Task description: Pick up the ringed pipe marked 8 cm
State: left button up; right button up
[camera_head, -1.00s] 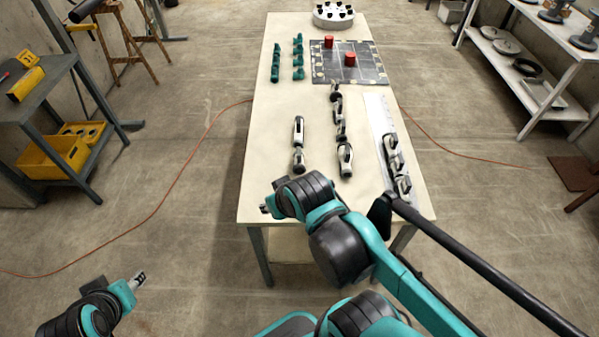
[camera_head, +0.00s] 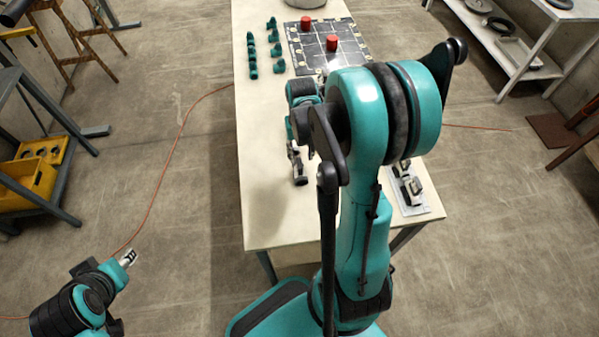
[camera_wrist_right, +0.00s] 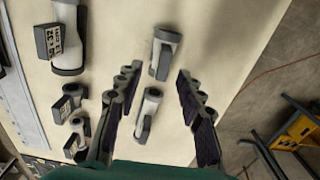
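In the right wrist view my right gripper (camera_wrist_right: 157,73) is open over the table, with one finger on each side. Two grey-and-white pipe pieces lie in line between the fingers: a farther one (camera_wrist_right: 164,52) and a nearer one (camera_wrist_right: 147,115). I cannot see whether they touch the fingers. A larger white pipe (camera_wrist_right: 66,38) at the upper left has a label that seems to read 13 cm. I can read no 8 cm mark on any pipe. In the head view my right arm hides most pipes; one (camera_head: 298,165) shows left of it. My left gripper (camera_head: 128,257) is low at left, its fingers too small to judge.
Several teal parts (camera_head: 252,55) stand in rows on the table (camera_head: 262,205). Two red cylinders (camera_head: 307,22) stand on the dark grid mat (camera_head: 316,53). More pipe pieces (camera_wrist_right: 72,104) lie left of my right gripper. The table's front left is clear.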

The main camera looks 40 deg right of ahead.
aim_at(300, 163)
jog(key=f+b, duration=0.1)
jog(key=f, duration=0.1)
jog(key=f+b, duration=0.1)
jog(key=f, duration=0.2)
jog(key=shift+w+a+f, duration=0.1)
jog(key=shift+a+f, duration=0.1)
jog(key=shift+f, duration=0.05)
grip_shut()
